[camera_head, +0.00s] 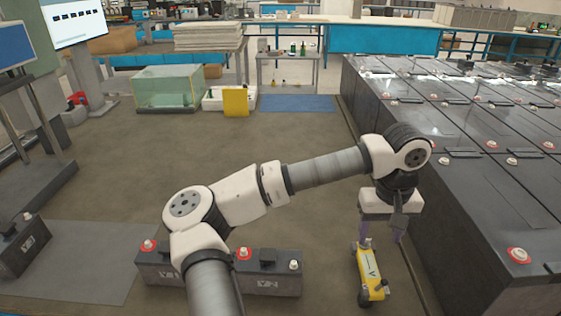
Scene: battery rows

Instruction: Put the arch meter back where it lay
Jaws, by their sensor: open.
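The arch meter (371,273), a yellow body with a "V" mark and dark ends, is at the lower right of the head view. It seems to be over the brown floor, beside the long battery row; I cannot tell its exact height. My gripper (381,239) points down at the meter's far end, with its purplish fingers spread apart. The left finger overlaps the meter's upper end in the picture. Whether either finger touches it cannot be told. The place where the meter lay is not marked out in view.
Large dark batteries (470,170) with red-ringed terminals fill the right side. A smaller battery pair (270,275) stands partly behind my arm, with another battery (20,245) at far left. A glass tank (168,88) and blue mat (297,103) lie farther back. The middle floor is clear.

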